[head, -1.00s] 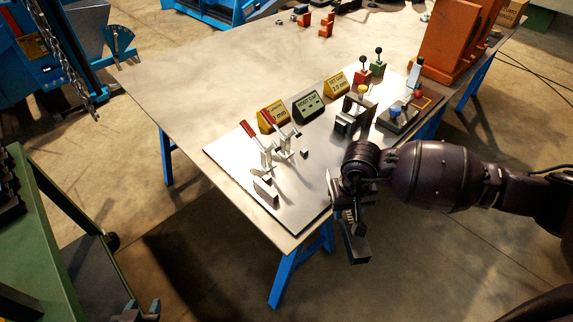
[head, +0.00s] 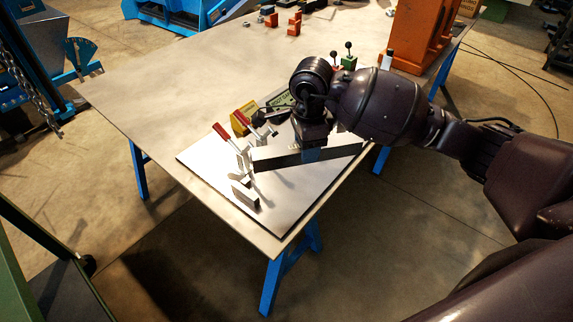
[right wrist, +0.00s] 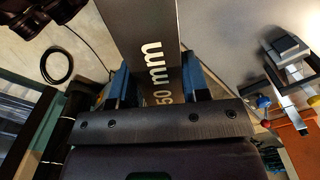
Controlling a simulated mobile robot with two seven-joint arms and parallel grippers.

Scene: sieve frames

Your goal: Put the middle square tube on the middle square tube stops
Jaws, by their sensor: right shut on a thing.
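My right gripper (head: 310,153) is shut on a long dark square tube (head: 345,152) and holds it over the metal plate (head: 210,165). The tube lies roughly level across the picture, its left end close to two red-handled toggle clamps (head: 228,142). In the right wrist view the tube (right wrist: 140,25) runs between the blue fingertips (right wrist: 153,82), with lettering ending in "50 mm" on its face. A grey upright block (head: 244,196) stands on the plate left of and nearer than the tube. Which blocks are the middle stops I cannot tell; the tube and arm hide part of the plate.
A yellow sign (head: 243,120) stands behind the clamps. Green and black knobs (head: 348,58) and an orange stand (head: 420,35) are beyond my right arm. The left part of the table (head: 150,85) is clear.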

